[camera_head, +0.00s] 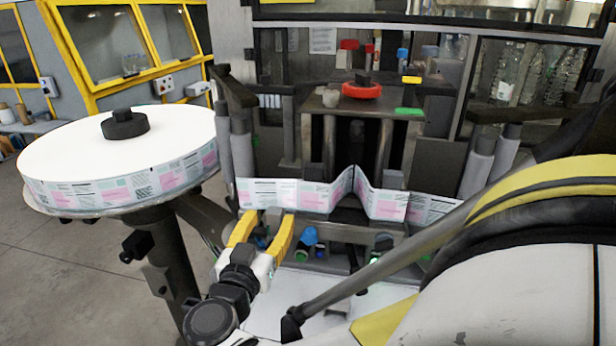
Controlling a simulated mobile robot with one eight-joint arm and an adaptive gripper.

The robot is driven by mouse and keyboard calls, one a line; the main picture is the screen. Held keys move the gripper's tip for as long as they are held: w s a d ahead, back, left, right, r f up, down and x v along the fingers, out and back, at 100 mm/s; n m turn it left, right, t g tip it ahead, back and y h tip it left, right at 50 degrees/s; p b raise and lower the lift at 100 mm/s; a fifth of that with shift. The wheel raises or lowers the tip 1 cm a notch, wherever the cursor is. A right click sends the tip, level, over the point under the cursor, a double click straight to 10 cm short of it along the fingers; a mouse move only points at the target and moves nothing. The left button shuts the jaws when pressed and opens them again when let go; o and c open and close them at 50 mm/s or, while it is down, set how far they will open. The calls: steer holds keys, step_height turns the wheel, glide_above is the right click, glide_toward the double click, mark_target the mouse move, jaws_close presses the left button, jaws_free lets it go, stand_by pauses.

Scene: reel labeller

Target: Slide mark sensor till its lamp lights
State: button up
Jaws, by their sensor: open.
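My gripper (268,219), with yellow fingers, is open at the left end of the label web, its fingertips just below and in front of the printed strip. I see nothing between the fingers. To its right, a small dark block with a blue knob (308,235) sits on the rail (345,232) below the web, with a small green spot low on it. A second dark unit (383,243) with green spots sits further right on the rail, partly behind my arm. I cannot tell which of them is the mark sensor, or whether the green spots are lit lamps.
The printed label web (285,194) runs across the front of the machine, with a peak near the middle. A large white label reel (75,145) stands at left. A red ring (361,91) lies on the top plate. My own arm covers the right side.

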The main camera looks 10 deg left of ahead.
steer(key=s, duration=0.8)
steer(key=shift+s+a, duration=0.25)
steer(key=shift+a, duration=0.05)
